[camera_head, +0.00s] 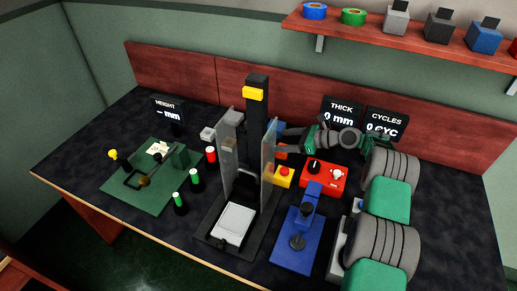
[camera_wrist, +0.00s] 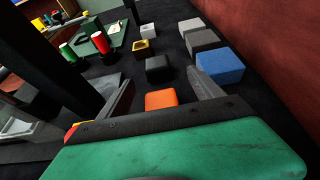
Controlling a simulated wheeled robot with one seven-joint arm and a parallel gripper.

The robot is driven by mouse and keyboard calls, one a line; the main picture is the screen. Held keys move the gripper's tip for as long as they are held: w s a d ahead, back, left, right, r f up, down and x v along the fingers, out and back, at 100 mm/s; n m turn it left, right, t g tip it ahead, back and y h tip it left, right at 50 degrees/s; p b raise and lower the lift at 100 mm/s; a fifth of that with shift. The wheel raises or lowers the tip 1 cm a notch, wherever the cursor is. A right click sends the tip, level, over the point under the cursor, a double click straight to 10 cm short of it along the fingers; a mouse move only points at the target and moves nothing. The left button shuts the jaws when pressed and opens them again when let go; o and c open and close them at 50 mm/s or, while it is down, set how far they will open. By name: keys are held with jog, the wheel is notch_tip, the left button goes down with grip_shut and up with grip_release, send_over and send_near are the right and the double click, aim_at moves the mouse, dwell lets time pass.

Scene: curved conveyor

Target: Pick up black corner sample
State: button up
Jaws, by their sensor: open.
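In the wrist view a black block (camera_wrist: 158,69) sits on the dark table, just beyond an orange block (camera_wrist: 161,99). I take the black block to be the sample; its exact corner shape is hard to tell. My gripper (camera_wrist: 159,77) is open, its two fingers spread left and right. The orange block lies between the fingers and the black block is ahead, around the fingertips' line. Nothing is held. In the head view my gripper (camera_head: 283,138) is behind the clear panels of the press, and the black block is hidden.
Yellow (camera_wrist: 145,47) and white (camera_wrist: 148,30) blocks stand beyond the black one. A blue block (camera_wrist: 220,65) and grey blocks (camera_wrist: 205,41) line the right, near the red wall (camera_wrist: 265,35). In the head view the tall press (camera_head: 257,130) stands left of my arm.

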jog(key=x, duration=0.4)
jog(key=p+x, duration=0.1)
jog(key=x, duration=0.2)
jog(key=shift+s+a, duration=0.1)
jog(key=shift+s, duration=0.2)
jog(key=c, duration=1.4)
jog(key=shift+c, duration=0.3)
jog(key=shift+r, duration=0.1)
